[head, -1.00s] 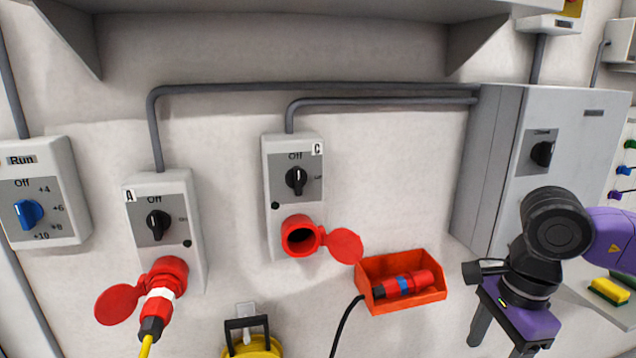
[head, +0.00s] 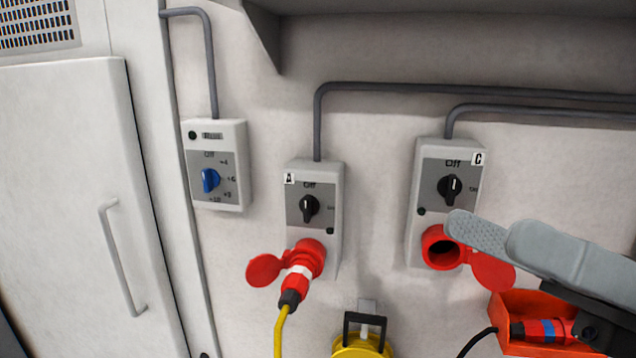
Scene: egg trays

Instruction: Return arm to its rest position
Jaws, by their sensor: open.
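My gripper (head: 497,236) comes in from the right edge of the head view, its grey fingers pointing left. It is open with nothing between the fingers. The fingers show in front of the wall, overlapping the lower part of switch box C (head: 428,180) and its open red socket (head: 438,248) in the picture. I cannot tell how far they are from the box. The rest of my arm is mostly out of view at the right.
Switch box A (head: 309,172) has a red plug with a yellow cable (head: 280,330) in its socket. An orange bin (head: 515,300) with a red and blue connector (head: 545,330) sits below my gripper. A blue-knobbed box (head: 228,130) and a white door (head: 65,190) are at the left.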

